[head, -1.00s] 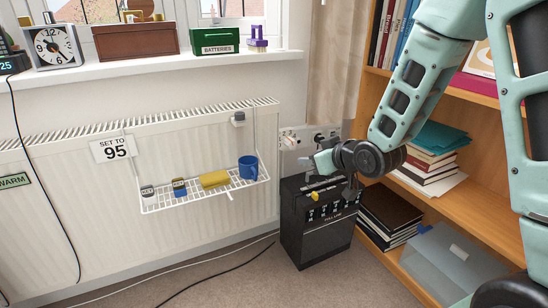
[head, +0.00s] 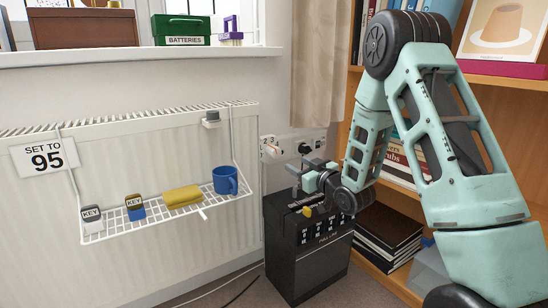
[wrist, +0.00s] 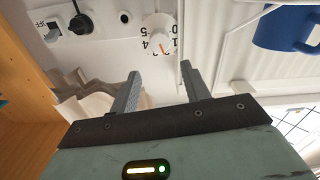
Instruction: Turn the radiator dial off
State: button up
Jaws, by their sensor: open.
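A white round dial (wrist: 157,28) with an orange pointer mark and numbers around it is on the wall plate, at the upper middle of the wrist view. In the head view the dial (head: 270,150) is small, right of the radiator (head: 130,150). My gripper (head: 298,180) is in front of and slightly below the wall plate. It is open, with nothing between the fingers. In the wrist view my gripper (wrist: 160,72) has its two fingers apart, pointing toward the dial, and the dial appears beyond the gap. I see no contact with it.
A black plug (head: 304,148) sits right of the dial; a switch marked OFF (wrist: 50,28) shows in the wrist view. A black box (head: 310,250) stands below my gripper. A wire rack (head: 110,228) with a blue mug (head: 226,180) hangs left. A bookshelf (head: 395,285) stands right.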

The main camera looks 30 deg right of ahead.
aim_at(277, 153)
jog(key=w+b, duration=0.1)
jog(key=w, duration=0.4)
jog(key=w+b, duration=0.2)
jog(key=w, duration=0.4)
jog(key=shift+w+a+f, duration=0.15)
jog(key=shift+w+a, duration=0.05)
jog(key=shift+w, duration=0.1)
jog(key=shift+w+b, duration=0.45)
jog(key=shift+w, duration=0.35)
jog(key=c, duration=0.7)
